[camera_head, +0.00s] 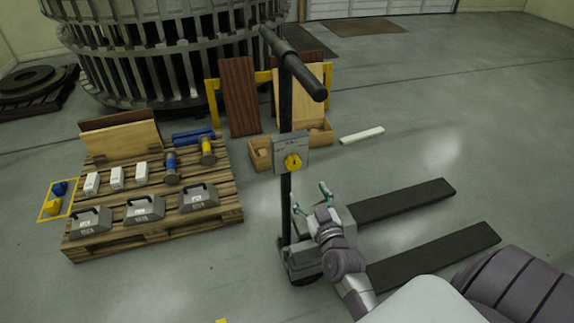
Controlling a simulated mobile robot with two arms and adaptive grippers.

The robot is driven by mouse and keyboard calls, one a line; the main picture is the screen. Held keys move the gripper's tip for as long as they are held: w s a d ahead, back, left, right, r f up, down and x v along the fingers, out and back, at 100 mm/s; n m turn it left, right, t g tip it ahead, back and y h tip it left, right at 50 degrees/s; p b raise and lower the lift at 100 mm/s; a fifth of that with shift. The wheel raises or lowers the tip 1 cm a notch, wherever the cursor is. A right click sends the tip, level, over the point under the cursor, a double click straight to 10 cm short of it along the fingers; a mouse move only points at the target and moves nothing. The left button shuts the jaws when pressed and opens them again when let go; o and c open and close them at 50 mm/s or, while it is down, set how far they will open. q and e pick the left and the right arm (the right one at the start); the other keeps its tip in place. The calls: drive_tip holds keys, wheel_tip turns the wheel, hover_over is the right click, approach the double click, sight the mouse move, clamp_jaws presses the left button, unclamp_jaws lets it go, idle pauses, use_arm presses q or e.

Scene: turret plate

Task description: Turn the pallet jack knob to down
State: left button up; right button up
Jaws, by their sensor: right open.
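The pallet jack (286,105) stands upright in the middle of the camera_head view, with a black handle bar on top and two dark forks reaching right. A grey plate (280,143) on its mast carries a yellow knob (293,162). I cannot read the plate's markings or tell clearly which setting the knob points to. My right gripper (310,197) is open and empty, below and slightly right of the knob, apart from it. Its fingers point up towards the plate. My left gripper is not in view.
A wooden pallet (160,230) at left bears grey weights, white blocks, blue and yellow tools and boards. Behind the jack are wooden boxes (259,160), leaning planks and a yellow rack. A white bar (362,135) lies on the floor. The floor at right is mostly clear.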

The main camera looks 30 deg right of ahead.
sight(294, 166)
drive_tip(key=x, duration=1.1)
drive_tip(key=shift+w, duration=0.3)
drive_tip(key=shift+c, duration=0.3)
drive_tip(key=c, duration=1.1)
